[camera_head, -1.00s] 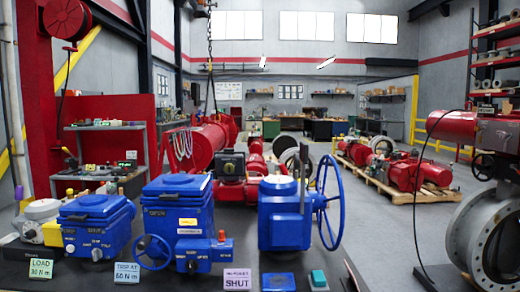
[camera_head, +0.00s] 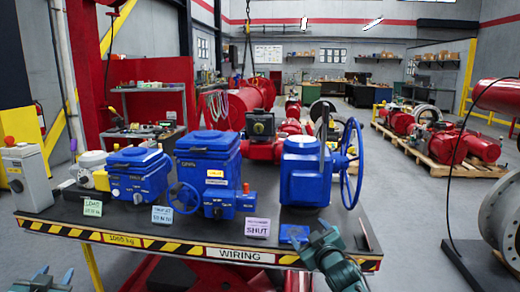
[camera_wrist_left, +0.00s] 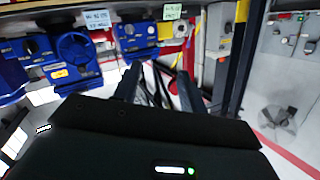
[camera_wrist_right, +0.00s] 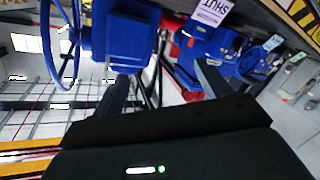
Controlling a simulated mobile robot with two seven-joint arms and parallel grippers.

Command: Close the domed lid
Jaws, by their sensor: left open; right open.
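Three blue actuator housings stand on the bench: a small one (camera_head: 138,172) at the left, a tall one (camera_head: 208,165) in the middle, and one with a handwheel (camera_head: 304,170) at the right. Each has a cover on top; I cannot tell which is the domed lid, and no raised lid is clear. My left gripper (camera_head: 52,276) is open and empty at the bottom left, in front of the bench. It also shows in the left wrist view (camera_wrist_left: 160,88). My right gripper (camera_head: 322,240) is open near the bench's front right edge, below the handwheel housing. It shows in the right wrist view (camera_wrist_right: 163,85).
The bench (camera_head: 120,222) has a yellow-black striped front edge. A grey control box (camera_head: 27,178) stands at its left end. A large grey flange (camera_head: 504,222) stands at the right.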

